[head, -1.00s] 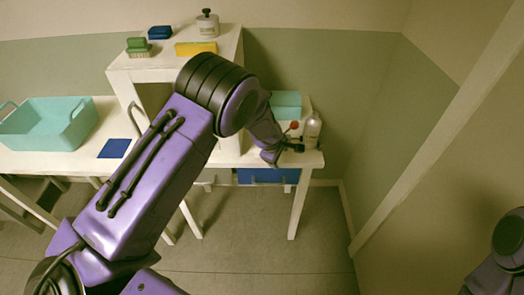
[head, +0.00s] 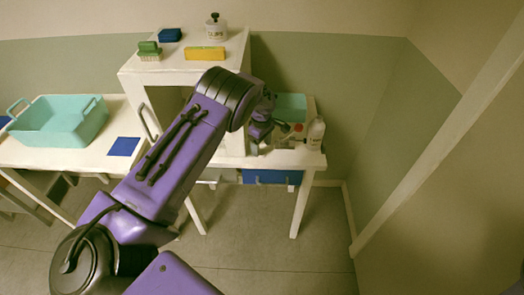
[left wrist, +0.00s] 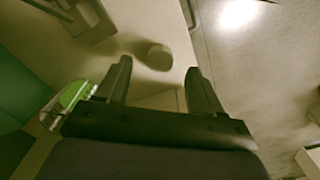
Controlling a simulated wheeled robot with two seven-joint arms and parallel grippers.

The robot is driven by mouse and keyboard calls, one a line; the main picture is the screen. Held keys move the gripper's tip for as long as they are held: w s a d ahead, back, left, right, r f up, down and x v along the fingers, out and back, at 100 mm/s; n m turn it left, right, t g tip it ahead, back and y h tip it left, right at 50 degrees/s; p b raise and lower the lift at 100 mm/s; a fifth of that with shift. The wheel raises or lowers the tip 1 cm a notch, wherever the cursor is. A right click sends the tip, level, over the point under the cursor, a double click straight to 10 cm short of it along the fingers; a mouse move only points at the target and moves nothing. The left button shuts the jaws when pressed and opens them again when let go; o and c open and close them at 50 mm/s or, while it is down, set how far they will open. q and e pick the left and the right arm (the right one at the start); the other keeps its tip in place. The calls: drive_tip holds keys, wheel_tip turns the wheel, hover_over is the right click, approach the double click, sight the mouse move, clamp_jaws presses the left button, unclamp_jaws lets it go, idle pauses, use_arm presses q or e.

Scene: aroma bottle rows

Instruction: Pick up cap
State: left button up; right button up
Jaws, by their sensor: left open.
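A small round pale disc, which looks like the cap (left wrist: 159,56), lies on the white table top in the left wrist view. It appears between and just beyond the tips of my left gripper (left wrist: 158,68), apart from them. The left gripper is open with nothing between its fingers. In the head view the left gripper (head: 257,147) is low over the right end of the table, partly hidden by my own arm. I cannot make out the cap there. My right gripper is not in view.
A white bottle (head: 316,133) stands at the table's right end, near a teal box (head: 290,106). A white cabinet (head: 140,78) bears a green brush (head: 149,51), a yellow block (head: 204,54) and a jar (head: 215,30). A teal basket (head: 60,128) stands left.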

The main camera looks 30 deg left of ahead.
sight(262, 154)
use_arm(q)
drive_tip(key=shift+f, duration=1.4)
drive_tip(key=shift+d, duration=0.1)
drive_tip(key=c, duration=1.1)
